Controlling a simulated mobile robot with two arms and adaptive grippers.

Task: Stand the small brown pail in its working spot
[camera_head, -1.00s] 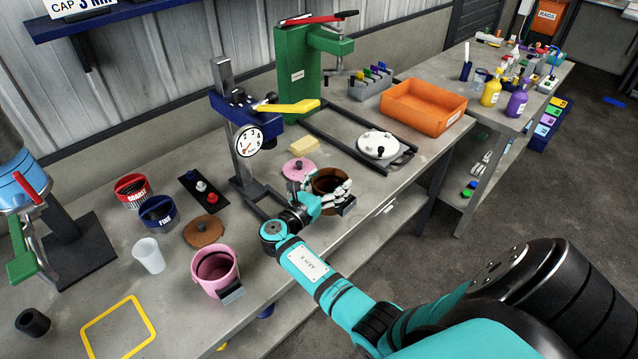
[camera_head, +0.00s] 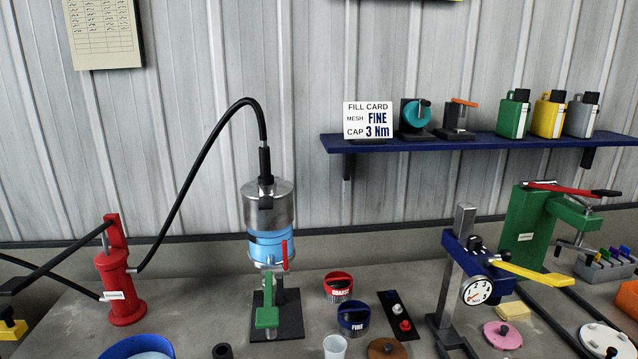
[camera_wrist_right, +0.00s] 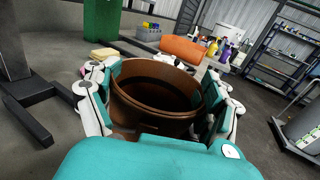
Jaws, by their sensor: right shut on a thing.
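The small brown pail (camera_wrist_right: 160,93) is open-topped and fills the middle of the right wrist view. Its mouth faces up toward the camera and its inside looks empty. My right gripper (camera_wrist_right: 157,100) is shut on it, with white-and-teal fingers on both sides of its wall. The pail's underside is hidden, so I cannot tell whether it touches the bench. Neither gripper shows in the head view. The blue and silver disperser column (camera_head: 269,215) stands on the bench in the head view, with a green lever (camera_head: 267,317) low in front and a dark base plate (camera_head: 291,320).
A red pump (camera_head: 120,285) stands left of the column. Red COARSE (camera_head: 338,287) and blue FINE (camera_head: 353,318) cups stand to its right, beside the gauge press (camera_head: 462,280). A fill card (camera_head: 368,120) on the shelf reads FINE, 3 Nm. An orange tray (camera_wrist_right: 184,50) is beyond the pail.

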